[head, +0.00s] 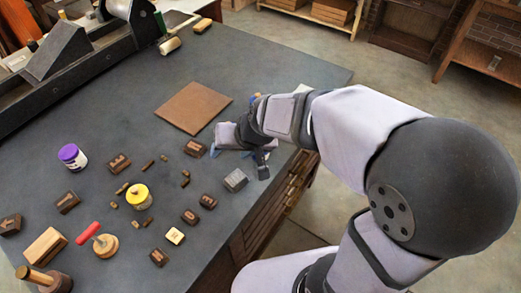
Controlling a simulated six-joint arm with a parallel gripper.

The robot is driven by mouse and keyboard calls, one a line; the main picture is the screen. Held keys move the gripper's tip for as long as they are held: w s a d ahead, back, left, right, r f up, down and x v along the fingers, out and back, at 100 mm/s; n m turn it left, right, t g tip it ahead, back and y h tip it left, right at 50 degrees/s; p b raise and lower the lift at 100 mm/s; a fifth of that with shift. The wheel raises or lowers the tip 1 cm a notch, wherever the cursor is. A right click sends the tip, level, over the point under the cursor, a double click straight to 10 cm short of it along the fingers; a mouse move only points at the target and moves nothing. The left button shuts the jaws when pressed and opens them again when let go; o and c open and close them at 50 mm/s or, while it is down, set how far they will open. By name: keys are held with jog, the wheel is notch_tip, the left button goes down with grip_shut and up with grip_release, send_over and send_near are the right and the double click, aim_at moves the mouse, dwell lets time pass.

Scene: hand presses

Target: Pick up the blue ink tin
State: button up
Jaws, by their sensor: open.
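I cannot clearly make out a blue ink tin in the head view. A small blue and orange patch shows at the far edge of my wrist, but I cannot tell what it is. A tin with a purple lid (72,156) stands at the left of the dark table, and a yellow tin (138,197) stands nearer the middle. My gripper (262,168) is over the table's right part, open, near a grey block (236,180). My arm hides part of the table there, and the space between the fingers is not clear.
The dark table (300,75) holds several wooden type blocks, a red-handled tool (95,238) and a brown board (194,107). A press (80,50) stands at the back left. The table's right edge lies under my arm.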

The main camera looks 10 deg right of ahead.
jog(key=w+a+m+t+h+p, duration=0.1)
jog(key=w+a+m+t+h, duration=0.3)
jog(key=w, duration=0.6)
jog(key=s+d+m+t+h+p, duration=0.1)
jog(key=s+d+m+h, duration=0.3)
jog(key=s+d+h, duration=0.4)
jog(key=shift+h, duration=0.9)
jog(key=shift+f, duration=2.55)
jog(key=shift+p+x, duration=0.5)
jog(key=shift+x, duration=0.35)
jog(key=shift+f+p+x, duration=0.2)
jog(key=shift+p+x, duration=1.05)
jog(key=shift+x, duration=1.65)
jog(key=shift+a, duration=0.15)
jog(key=c, duration=1)
jog(key=shift+r, duration=0.25)
jog(key=shift+c, duration=0.2)
